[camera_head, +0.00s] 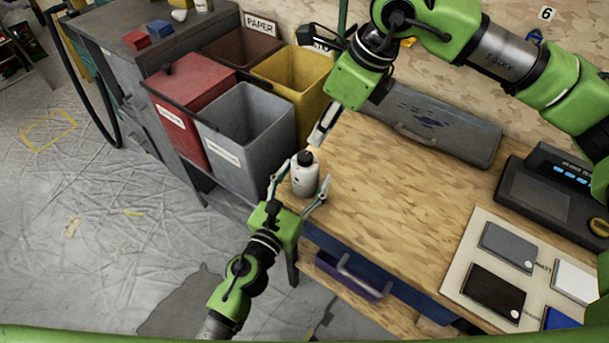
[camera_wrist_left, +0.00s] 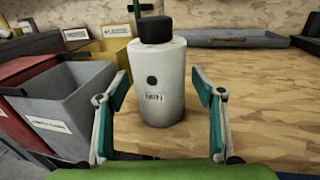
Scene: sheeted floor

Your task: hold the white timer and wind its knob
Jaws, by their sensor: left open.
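The white timer (camera_head: 304,179) stands upright near the left edge of the wooden bench. It is a white cylinder with a black knob (camera_head: 305,158) on top. In the left wrist view the timer (camera_wrist_left: 158,85) shows a dark round spot and small print on its front, with its black knob (camera_wrist_left: 155,29) above. My left gripper (camera_head: 306,174) is open, with one finger on each side of the timer; gaps show on both sides in the wrist view. My right gripper (camera_head: 322,128) hangs above and behind the timer, apart from it; its finger opening is unclear.
Grey (camera_head: 248,128), red (camera_head: 190,95) and yellow (camera_head: 293,84) bins stand left of the bench. A grey toolbox (camera_head: 436,127) lies along the back. A board with flat devices (camera_head: 464,247) and a dark machine (camera_head: 550,195) occupy the right. The bench middle is clear.

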